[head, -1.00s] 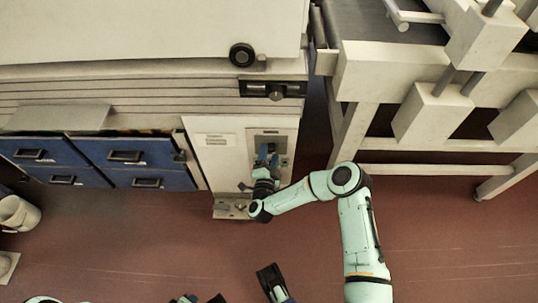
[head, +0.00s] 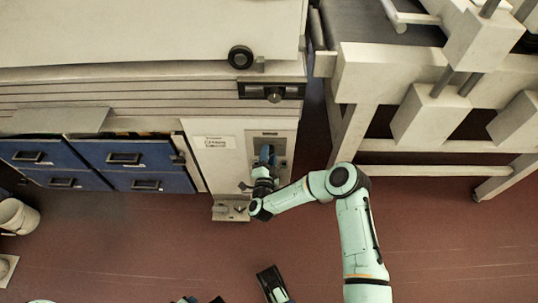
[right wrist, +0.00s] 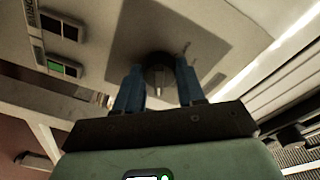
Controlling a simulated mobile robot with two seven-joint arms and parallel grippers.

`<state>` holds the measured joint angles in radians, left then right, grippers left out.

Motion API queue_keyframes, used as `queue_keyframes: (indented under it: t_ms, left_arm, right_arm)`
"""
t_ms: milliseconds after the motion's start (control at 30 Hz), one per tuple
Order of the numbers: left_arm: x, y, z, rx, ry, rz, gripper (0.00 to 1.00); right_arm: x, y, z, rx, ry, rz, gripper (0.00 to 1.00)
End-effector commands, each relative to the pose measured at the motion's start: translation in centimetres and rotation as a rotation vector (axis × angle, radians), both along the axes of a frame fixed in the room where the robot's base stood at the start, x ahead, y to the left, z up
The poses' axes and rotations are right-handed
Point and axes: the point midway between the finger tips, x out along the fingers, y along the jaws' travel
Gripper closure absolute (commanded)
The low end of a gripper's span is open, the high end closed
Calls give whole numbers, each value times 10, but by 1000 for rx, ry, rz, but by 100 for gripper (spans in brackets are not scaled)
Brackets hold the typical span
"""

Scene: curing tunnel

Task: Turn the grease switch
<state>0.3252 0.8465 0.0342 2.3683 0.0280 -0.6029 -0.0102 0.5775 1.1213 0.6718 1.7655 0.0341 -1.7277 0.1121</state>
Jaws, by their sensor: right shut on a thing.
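The grease switch appears to be the dark round knob with a pale pointer (right wrist: 158,72) on the light panel in the right wrist view. My right gripper (right wrist: 160,85) has its two blue fingers on either side of this knob and is shut on it. In the head view my right gripper (head: 266,155) is at the front of the pale cabinet (head: 212,165), and its fingers hide the knob. Dark and blue parts at the bottom edge of the head view may belong to my left gripper; its jaws cannot be made out.
A green-lit switch (right wrist: 65,68) is on the same panel. Blue drawers (head: 125,154) are left of the cabinet, with a pale bucket (head: 18,215) on the floor. A pale frame (head: 390,75) stands at the right. The red floor in front is mostly open.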

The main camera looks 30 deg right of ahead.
Motion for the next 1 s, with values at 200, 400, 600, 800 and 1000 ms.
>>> queue_keyframes:
  t_ms: [200, 400, 600, 800, 1000]
  left_arm:
    - [-8, -6, 11, -13, 18, -12, 57]
    - [-19, -12, 18, -28, 46, -24, 57]
    - [-26, -16, 22, -38, 66, -31, 57]
    - [-30, -18, 25, -44, 78, -36, 57]
    - [-33, -19, 26, -46, 84, -39, 57]
  right_arm:
    - [0, 1, 2, -118, 70, 2, 92]
    - [0, 1, 2, -264, 159, 2, 92]
    - [0, 1, 0, -402, 246, 2, 92]
    - [0, 0, -1, -513, 315, 1, 92]
    - [-1, 0, -2, -583, 359, 0, 92]
